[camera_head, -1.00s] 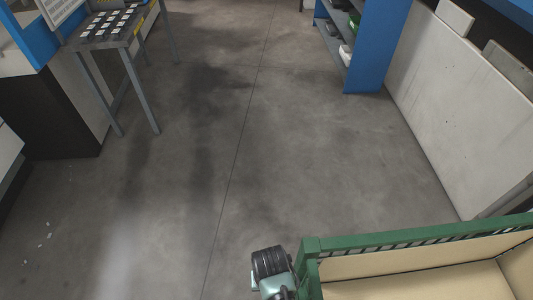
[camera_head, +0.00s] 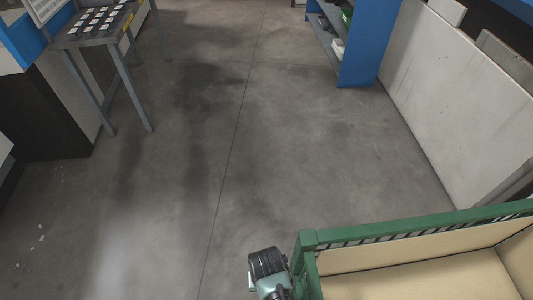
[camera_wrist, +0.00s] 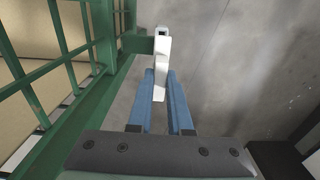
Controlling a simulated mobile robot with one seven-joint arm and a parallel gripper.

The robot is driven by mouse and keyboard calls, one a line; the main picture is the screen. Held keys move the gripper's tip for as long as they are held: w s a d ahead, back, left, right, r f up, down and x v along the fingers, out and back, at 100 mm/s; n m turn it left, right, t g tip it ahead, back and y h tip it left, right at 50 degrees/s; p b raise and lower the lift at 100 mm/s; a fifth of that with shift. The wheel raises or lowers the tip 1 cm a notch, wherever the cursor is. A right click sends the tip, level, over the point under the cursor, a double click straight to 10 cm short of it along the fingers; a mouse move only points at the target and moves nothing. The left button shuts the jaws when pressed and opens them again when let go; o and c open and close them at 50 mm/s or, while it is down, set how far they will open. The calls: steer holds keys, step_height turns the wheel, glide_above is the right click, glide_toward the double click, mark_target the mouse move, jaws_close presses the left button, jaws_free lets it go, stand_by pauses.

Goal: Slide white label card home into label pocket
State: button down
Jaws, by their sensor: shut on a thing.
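In the wrist view my gripper (camera_wrist: 160,73) has two blue fingers, shut on a slim white piece, which I take for the white label card (camera_wrist: 162,52). The card sticks out past the fingertips. Beyond its far end is a small grey piece with a dark top (camera_wrist: 160,31); I cannot tell whether it is the label pocket or whether the card touches it. A green bracket (camera_wrist: 138,44) of the cage lies just left of the card. The head view does not show the fingers or the card.
The green cage container (camera_head: 420,236) with tan lining stands at lower right. A table with white pieces (camera_head: 88,38) is at upper left. A blue shelf (camera_head: 365,45) and a pale panel (camera_head: 440,95) are at right. The floor (camera_head: 180,200) between is clear.

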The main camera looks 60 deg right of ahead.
steer(key=shift+f+b, duration=0.3)
steer(key=shift+f, duration=0.45)
steer(key=shift+p, duration=0.6)
stand_by(1.1)
steer(key=shift+f+b, duration=2.25)
steer(key=shift+f, duration=0.75)
steer(key=c, duration=0.8)
jaws_free()
steer(key=shift+o, duration=0.2)
step_height(320, 180, up, 13)
steer(key=shift+f+p, duration=0.1)
steer(key=shift+p, duration=0.45)
